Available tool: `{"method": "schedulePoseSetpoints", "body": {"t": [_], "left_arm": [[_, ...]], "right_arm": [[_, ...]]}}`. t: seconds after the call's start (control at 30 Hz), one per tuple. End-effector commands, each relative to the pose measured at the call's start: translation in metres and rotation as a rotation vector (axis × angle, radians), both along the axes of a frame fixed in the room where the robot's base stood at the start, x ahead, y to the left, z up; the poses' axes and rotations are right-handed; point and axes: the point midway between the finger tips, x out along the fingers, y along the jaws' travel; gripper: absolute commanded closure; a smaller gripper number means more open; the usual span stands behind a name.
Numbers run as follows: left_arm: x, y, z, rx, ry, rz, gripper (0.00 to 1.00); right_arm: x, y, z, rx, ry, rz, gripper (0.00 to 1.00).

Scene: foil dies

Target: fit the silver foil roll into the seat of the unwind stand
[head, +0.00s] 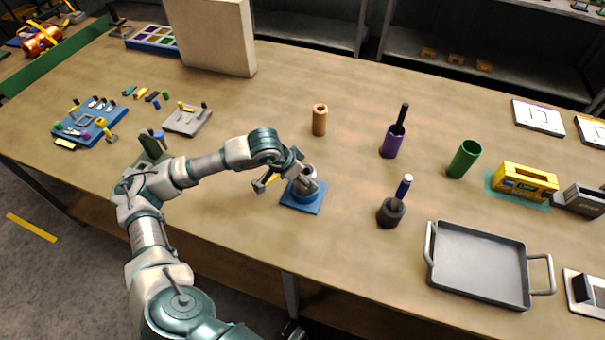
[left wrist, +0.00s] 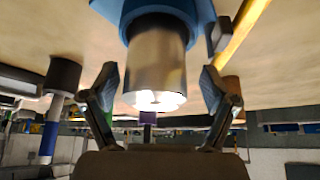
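The silver roll (left wrist: 157,62) is a shiny upright cylinder; in the head view it shows only partly, behind my left gripper (head: 299,177). Its lower end meets a blue round holder on a blue square base (head: 303,200), which looks like the unwind stand; the blue part is at the top of the left wrist view (left wrist: 160,10). How deep the roll sits in it I cannot tell. In the left wrist view my left gripper (left wrist: 159,72) is open, one finger on each side of the roll, with visible gaps. My right gripper is not in view.
A dark holder with a blue-handled tool (head: 391,211) stands to the right, a brown cylinder (head: 320,120) behind. A grey tray (head: 480,262) lies front right. A beige block (head: 217,38) stands at the back.

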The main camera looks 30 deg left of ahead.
Motion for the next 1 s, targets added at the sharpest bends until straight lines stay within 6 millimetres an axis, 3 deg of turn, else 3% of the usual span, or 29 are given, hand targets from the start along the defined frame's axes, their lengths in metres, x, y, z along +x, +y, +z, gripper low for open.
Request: {"method": "schedulePoseSetpoints", "body": {"t": [0.27, 0.7, 1.0], "left_arm": [[-0.002, 0.001, 0.010, 0.001, -0.006, 0.001, 0.14], [-0.042, 0.019, 0.089, 0.001, -0.008, 0.000, 0.14], [-0.052, 0.022, 0.107, 0.000, -0.004, 0.000, 0.14]], "right_arm": [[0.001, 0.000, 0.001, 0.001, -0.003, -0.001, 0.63], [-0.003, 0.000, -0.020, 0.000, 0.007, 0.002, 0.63], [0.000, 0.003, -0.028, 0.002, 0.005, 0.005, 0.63]]}}
